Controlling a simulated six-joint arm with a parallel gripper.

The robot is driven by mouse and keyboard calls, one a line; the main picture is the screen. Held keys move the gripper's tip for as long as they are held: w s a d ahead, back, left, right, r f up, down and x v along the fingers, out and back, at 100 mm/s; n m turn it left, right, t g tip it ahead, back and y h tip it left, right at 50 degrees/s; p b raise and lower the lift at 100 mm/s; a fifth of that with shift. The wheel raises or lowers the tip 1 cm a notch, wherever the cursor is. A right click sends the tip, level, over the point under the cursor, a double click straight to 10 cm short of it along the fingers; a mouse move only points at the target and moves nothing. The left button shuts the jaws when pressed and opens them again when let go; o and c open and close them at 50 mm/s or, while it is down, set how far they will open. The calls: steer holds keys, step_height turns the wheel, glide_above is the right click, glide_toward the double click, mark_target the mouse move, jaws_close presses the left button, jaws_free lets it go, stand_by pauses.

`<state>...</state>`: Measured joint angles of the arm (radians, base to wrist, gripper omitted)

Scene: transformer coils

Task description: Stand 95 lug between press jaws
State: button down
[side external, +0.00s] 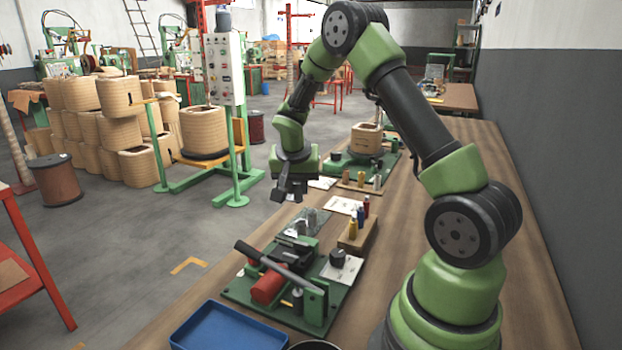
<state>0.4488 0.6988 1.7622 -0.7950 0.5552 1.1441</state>
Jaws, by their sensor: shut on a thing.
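My gripper (290,194) points down over the table's left edge, above and behind the hand press. The press (267,287) has a red cylinder, a long dark lever and a green base plate. Its jaws (297,243) are at the back of the press, below my gripper and apart from it. The gap between the jaws is too small to make out.
A wooden block (356,238) with coloured bottles stands right of the jaws. A black knob (338,258) and white card lie near it. A blue tray (226,330) is at the front. A wound coil (366,140) sits on a green fixture behind. The table's right side is clear.

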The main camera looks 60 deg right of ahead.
steer(key=s+a, duration=0.3)
steer(key=a, duration=0.4)
steer(key=shift+s+a+f, duration=0.1)
steer(key=shift+s+f, duration=0.05)
steer(key=shift+f, duration=2.45)
steer(key=shift+f, duration=0.5)
steer(key=shift+f, duration=0.35)
steer(key=shift+f, duration=0.1)
steer(key=shift+f, duration=0.65)
steer(key=shift+r, duration=1.35)
